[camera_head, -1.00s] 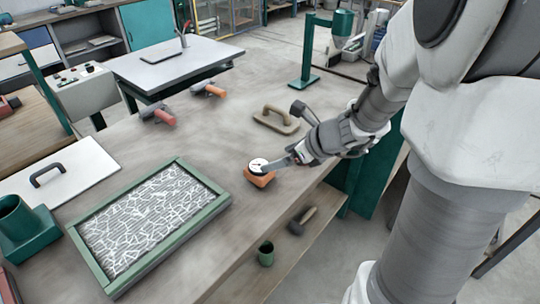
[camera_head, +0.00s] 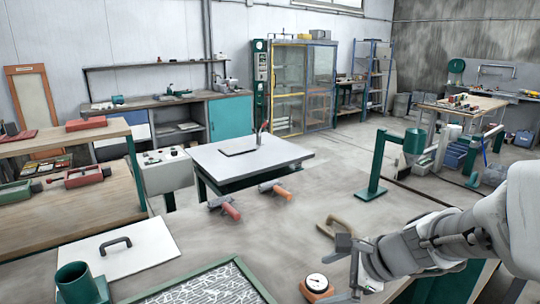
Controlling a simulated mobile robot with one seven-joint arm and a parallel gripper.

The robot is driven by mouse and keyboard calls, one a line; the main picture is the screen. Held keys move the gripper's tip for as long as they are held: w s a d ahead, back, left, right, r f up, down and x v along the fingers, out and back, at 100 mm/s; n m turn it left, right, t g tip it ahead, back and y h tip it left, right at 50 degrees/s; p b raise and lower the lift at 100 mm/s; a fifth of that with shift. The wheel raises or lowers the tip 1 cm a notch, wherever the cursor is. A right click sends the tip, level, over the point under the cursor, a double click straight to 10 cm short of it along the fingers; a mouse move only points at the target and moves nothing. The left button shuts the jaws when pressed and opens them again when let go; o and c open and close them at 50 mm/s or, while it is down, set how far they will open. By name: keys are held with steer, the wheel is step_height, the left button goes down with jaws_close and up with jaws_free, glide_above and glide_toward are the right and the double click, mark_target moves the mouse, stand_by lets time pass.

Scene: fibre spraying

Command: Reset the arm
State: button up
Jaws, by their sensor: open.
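My gripper (camera_head: 345,263) is at the lower right in the head view, at the end of my arm reaching in from the right edge. Its fingers are apart and nothing shows between them. It is just right of a round white dial gauge (camera_head: 317,283) on an orange base. The gauge is on the workbench (camera_head: 215,262), apart from the gripper as far as I can see. A tan handled float (camera_head: 333,224) lies behind the gripper, partly covered by it.
A green-framed fibre panel (camera_head: 215,288) is at the bottom edge. Two orange-handled tools (camera_head: 225,207) (camera_head: 274,189) lie near the back of the bench. A green stand (camera_head: 376,170) rises at the right. A white board with a handle (camera_head: 117,250) and green cup (camera_head: 76,284) are left.

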steer(key=s+r+n+h+p, duration=0.1)
steer(key=s+r+n+h, duration=0.2)
steer(key=s+n, duration=0.4)
steer(key=s+d+r+n+h+p, duration=0.1)
steer(key=s+r+n, duration=0.5)
steer(key=n, duration=0.7)
steer(key=shift+s+r+h, duration=0.3)
steer(key=shift+s+h, duration=0.25)
steer(key=shift+h, duration=0.35)
